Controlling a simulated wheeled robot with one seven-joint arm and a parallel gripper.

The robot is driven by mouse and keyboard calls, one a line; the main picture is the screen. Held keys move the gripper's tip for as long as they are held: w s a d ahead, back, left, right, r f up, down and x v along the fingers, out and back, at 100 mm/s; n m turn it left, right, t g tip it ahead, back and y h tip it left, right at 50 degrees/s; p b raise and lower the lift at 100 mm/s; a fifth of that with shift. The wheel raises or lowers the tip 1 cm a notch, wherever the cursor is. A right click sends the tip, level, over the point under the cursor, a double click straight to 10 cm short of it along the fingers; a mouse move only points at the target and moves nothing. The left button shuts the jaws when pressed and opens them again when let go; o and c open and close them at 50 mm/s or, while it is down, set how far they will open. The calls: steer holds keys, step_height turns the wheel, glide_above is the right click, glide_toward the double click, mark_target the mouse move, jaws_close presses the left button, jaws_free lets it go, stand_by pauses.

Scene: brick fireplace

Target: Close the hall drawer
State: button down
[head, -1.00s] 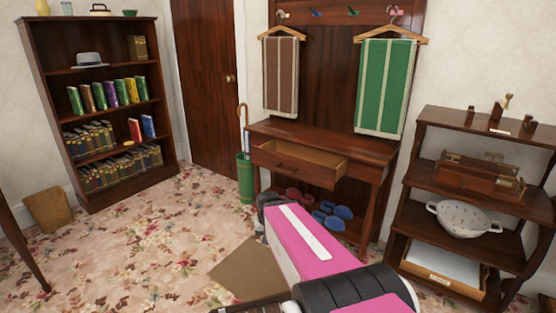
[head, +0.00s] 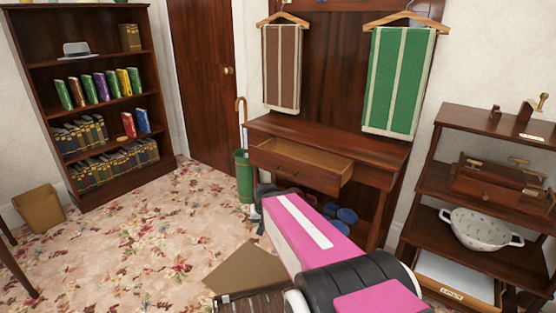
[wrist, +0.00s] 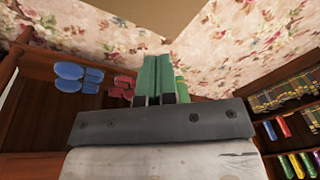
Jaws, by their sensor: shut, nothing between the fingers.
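The hall stand (head: 345,141) is dark wood with a tall back panel. Its drawer (head: 294,171) is pulled out, showing an empty pale wooden interior in the head view. My gripper (head: 261,203) is low in front of the stand, below and a little left of the drawer front, apparently apart from it. The pink and black arm hides part of the gripper. In the wrist view the gripper (wrist: 158,80) has its fingers together with nothing held. I cannot make out the drawer in the wrist view.
A green umbrella stand (head: 244,176) is left of the hall stand. Blue slippers (head: 338,214) lie on its lower shelf. Shelves with a colander (head: 480,229) stand right, a bookcase (head: 90,90) left. A brown flat piece (head: 245,269) lies on the floor. Floral carpet is free at left.

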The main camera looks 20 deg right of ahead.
mark_target(280, 158)
steer(key=w+a+r+m+t+y, duration=0.1)
steer(key=w+a+r+m+t, duration=0.1)
steer(key=w+a+m+t, duration=0.3)
steer(key=w+a+r+m+t+y, duration=0.1)
steer(key=w+r+m, duration=0.1)
steer(key=w, duration=0.5)
steer(key=w+d+r+m+t+h, duration=0.2)
steer(key=w+r+m+t+h, duration=0.2)
steer(key=w+r+m+t, duration=0.75)
steer(key=s+d+f+m+g+h, duration=0.1)
steer(key=s+d+m+g+h, duration=0.2)
steer(key=m, duration=0.6)
steer(key=d+f+m+g+h, duration=0.1)
steer(key=d+m+g+h, duration=0.15)
steer(key=m+h, duration=0.45)
steer(key=s+d+f+m+g+h, duration=0.1)
steer(key=s+d+m+g+h, duration=0.15)
steer(key=m, duration=0.75)
steer(key=shift+g+h, duration=0.25)
steer(key=shift+h, duration=0.1)
steer(key=x, duration=0.9)
steer(key=w+x, duration=0.1)
steer(key=x, duration=0.3)
steer(key=shift+w+a+r, duration=0.1)
steer(key=shift+w+a, duration=0.05)
